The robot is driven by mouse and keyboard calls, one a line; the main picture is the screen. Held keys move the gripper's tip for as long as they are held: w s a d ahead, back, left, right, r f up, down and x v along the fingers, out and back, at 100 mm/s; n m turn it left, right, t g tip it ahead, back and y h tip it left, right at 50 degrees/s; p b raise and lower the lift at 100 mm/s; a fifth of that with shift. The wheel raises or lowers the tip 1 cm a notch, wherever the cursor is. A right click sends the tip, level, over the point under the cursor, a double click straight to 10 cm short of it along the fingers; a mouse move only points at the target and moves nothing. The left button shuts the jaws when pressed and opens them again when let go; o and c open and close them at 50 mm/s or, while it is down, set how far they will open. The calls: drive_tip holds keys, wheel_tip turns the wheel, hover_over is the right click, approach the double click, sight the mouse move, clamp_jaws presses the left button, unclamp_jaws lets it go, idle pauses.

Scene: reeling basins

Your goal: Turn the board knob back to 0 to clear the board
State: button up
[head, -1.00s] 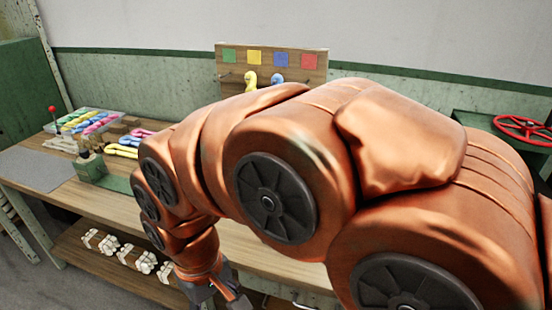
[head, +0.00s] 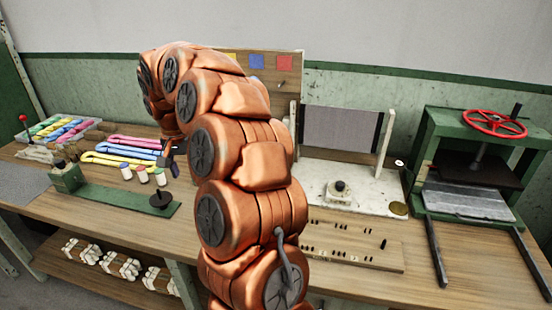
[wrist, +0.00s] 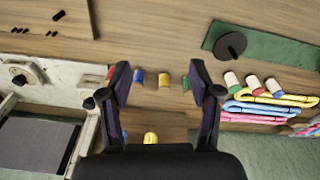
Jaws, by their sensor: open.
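A dark knob (head: 338,188) on a pale plate sits on the white base in front of the upright grey board (head: 340,128), right of my arm in the head view. The knob also shows at the far left of the wrist view (wrist: 22,74), with the grey board (wrist: 38,145) below it. I cannot read its setting. My gripper (wrist: 163,88) is open and empty. It is well away from the knob, over the back of the bench; in the head view its fingers (head: 168,155) are partly hidden by my arm.
Small coloured cylinders (wrist: 138,78) lie below and around my open fingers. Coloured skeins (head: 125,152) and capped spools (head: 143,175) lie left. A peg rail (head: 370,257) lies before the white base. A green press with a red wheel (head: 495,123) stands right.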

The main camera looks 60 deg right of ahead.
drive_tip(key=s+d+f+m+g+h+p, duration=0.15)
drive_tip(key=d+m, duration=0.25)
drive_tip(key=d, duration=0.6)
drive_tip(key=s+d+f+m+h, duration=0.15)
drive_tip(key=d+m, duration=0.25)
drive_tip(key=d, duration=0.6)
drive_tip(key=s+d+f+m+g, duration=0.1)
drive_tip(key=s+d+f+m, duration=0.2)
drive_tip(key=d, duration=0.7)
drive_tip(key=shift+w+p+x, duration=0.2)
drive_tip(key=shift+p+x, duration=1.3)
drive_tip(key=shift+x, duration=1.95)
drive_tip(key=shift+c, duration=0.3)
drive_tip(key=c, duration=1.1)
drive_tip(key=shift+o, duration=0.2)
